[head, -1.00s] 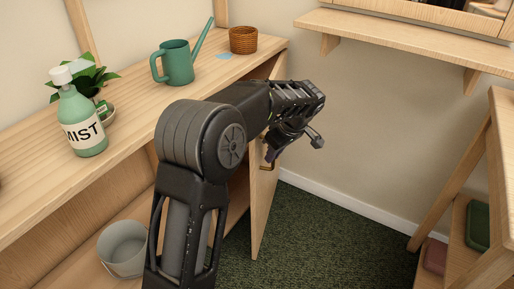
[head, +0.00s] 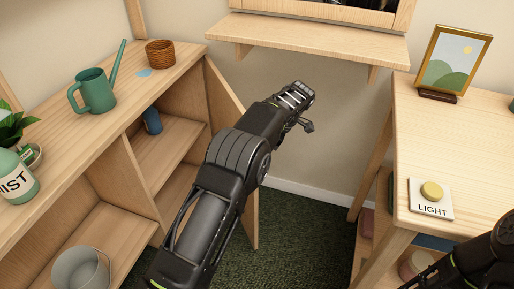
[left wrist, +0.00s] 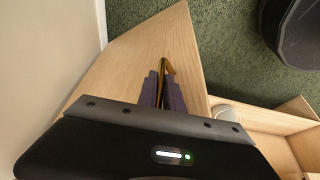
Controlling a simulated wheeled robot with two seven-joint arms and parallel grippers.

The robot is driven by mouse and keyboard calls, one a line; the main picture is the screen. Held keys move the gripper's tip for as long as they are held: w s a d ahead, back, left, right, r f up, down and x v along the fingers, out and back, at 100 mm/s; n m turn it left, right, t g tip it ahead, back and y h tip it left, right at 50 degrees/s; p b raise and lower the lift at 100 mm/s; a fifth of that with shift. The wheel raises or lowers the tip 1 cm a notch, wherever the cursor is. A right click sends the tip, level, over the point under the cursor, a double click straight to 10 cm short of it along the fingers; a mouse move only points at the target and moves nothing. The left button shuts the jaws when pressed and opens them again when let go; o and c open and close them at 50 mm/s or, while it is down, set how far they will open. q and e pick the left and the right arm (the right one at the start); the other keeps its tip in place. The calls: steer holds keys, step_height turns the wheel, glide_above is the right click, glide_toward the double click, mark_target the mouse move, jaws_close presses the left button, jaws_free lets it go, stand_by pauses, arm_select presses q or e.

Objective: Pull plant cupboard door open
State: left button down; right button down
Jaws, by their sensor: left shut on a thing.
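The plant cupboard door (head: 225,98) stands open at the far right end of the plant cupboard (head: 122,165). Its pale wood panel (left wrist: 125,58) also shows in the left wrist view. My left gripper (head: 293,108) is at the door, but its fingertips are hidden in the head view. In the left wrist view, my left gripper (left wrist: 164,85) is shut on the brass handle (left wrist: 168,67). The cupboard shelves show, with a blue item (head: 152,121) on one. Part of my right arm shows at the bottom right; its gripper is out of view.
A green watering can (head: 95,92), woven pot (head: 160,53) and mist bottle (head: 15,176) stand on the cupboard top. A grey bucket (head: 80,270) sits low inside. A desk (head: 460,130) with a light button (head: 431,192) stands at right. Green carpet (head: 305,230) lies between.

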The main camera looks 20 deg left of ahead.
arm_select(q)
steer(key=shift+w, duration=0.1)
stand_by(0.3)
steer(key=c, duration=1.5)
jaws_free()
steer(key=shift+d+r, duration=0.1)
steer(key=shift+d+r, duration=0.1)
steer(key=shift+r, duration=0.15)
steer(key=p+v, duration=0.4)
steer(key=v, duration=0.3)
steer(key=shift+p, duration=0.4)
steer(key=shift+c, duration=0.4)
